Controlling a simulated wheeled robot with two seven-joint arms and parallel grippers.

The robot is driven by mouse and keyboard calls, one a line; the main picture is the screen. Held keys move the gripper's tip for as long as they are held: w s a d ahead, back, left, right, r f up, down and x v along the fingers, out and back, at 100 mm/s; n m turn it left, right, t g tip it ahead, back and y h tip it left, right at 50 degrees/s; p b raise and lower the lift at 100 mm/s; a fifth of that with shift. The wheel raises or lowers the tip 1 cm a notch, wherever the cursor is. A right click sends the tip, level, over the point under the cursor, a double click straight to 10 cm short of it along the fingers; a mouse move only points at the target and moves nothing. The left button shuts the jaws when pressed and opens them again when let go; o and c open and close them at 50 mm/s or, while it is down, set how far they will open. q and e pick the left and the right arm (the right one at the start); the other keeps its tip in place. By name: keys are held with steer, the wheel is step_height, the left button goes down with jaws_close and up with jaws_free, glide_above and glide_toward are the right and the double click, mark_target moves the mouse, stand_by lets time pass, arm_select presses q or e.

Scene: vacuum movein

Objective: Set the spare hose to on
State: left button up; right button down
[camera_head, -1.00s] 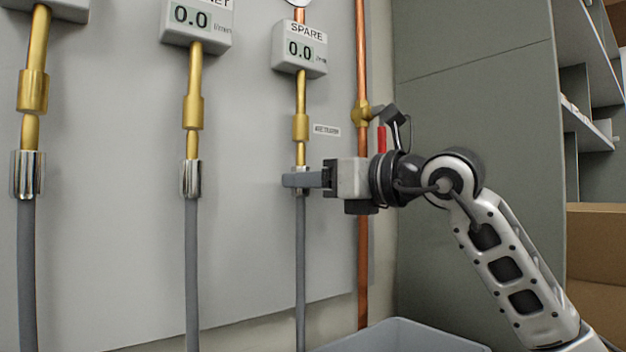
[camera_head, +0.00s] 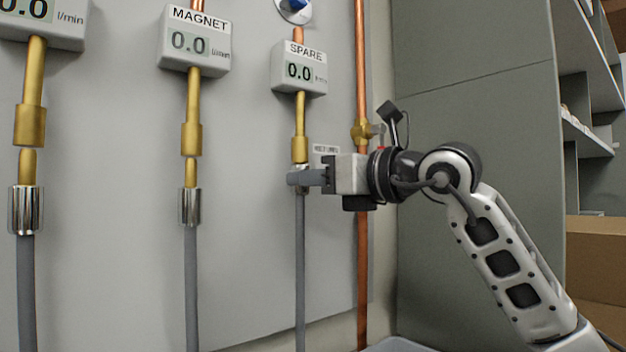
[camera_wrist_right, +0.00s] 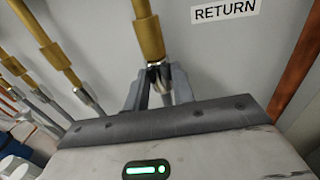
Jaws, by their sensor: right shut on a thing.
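The spare hose (camera_head: 300,270) is grey and hangs down the wall panel under the meter marked SPARE (camera_head: 298,68), which reads 0.0. Its metal coupling, also seen in the right wrist view (camera_wrist_right: 157,76), sits right up against the brass sleeve (camera_head: 300,149); no bare brass tip shows between them. My right gripper (camera_head: 304,178) is shut on this coupling, coming from the right, and its fingers hide part of it. A blue knob (camera_head: 296,4) shows partly above the meter. My left gripper is not in view.
The MAGNET line with its hose (camera_head: 191,280) and another line (camera_head: 26,280) hang to the left. A copper pipe (camera_head: 362,260) with a brass valve (camera_head: 362,131) runs just behind my right wrist. A grey cabinet (camera_head: 470,130) and shelves stand right.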

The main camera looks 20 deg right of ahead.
steer(key=c, duration=1.3)
jaws_free()
steer(key=shift+r, duration=0.35)
steer(key=shift+c, duration=0.2)
steer(key=shift+o, duration=0.9)
steer(key=shift+f, duration=0.1)
steer(key=b+v, duration=0.1)
steer(key=v, duration=1.5)
steer(key=shift+f+b, duration=0.2)
steer(key=shift+b, duration=0.1)
